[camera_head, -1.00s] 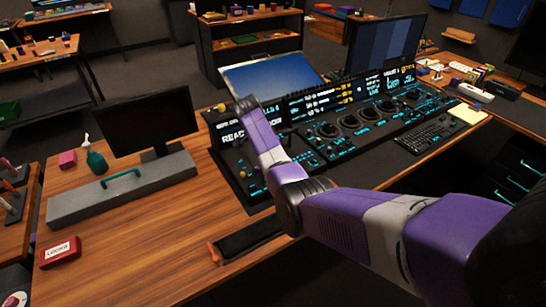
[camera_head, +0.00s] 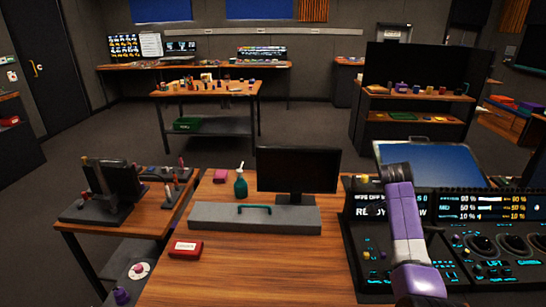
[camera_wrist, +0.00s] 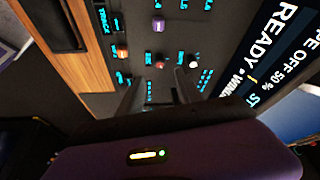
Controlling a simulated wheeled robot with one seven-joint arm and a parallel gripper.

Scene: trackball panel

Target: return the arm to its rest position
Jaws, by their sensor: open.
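My purple arm (camera_head: 405,225) rises at the lower right of the head view, bent over the left part of the black control panel (camera_head: 375,265). In the wrist view my gripper (camera_wrist: 157,82) is open, its two grey fingers apart with nothing between them. The fingers point toward the panel face (camera_wrist: 220,30), which has small knobs and glowing cyan labels. I cannot tell how far the fingertips are from the panel. The gripper's fingers are not clear in the head view.
On the wooden desk (camera_head: 230,270) are a grey box with a green handle (camera_head: 235,219), a red box (camera_head: 186,249), a green bottle (camera_head: 240,186) and a black monitor (camera_head: 298,170). A blue slanted screen (camera_head: 435,165) stands behind the arm. The desk's front middle is clear.

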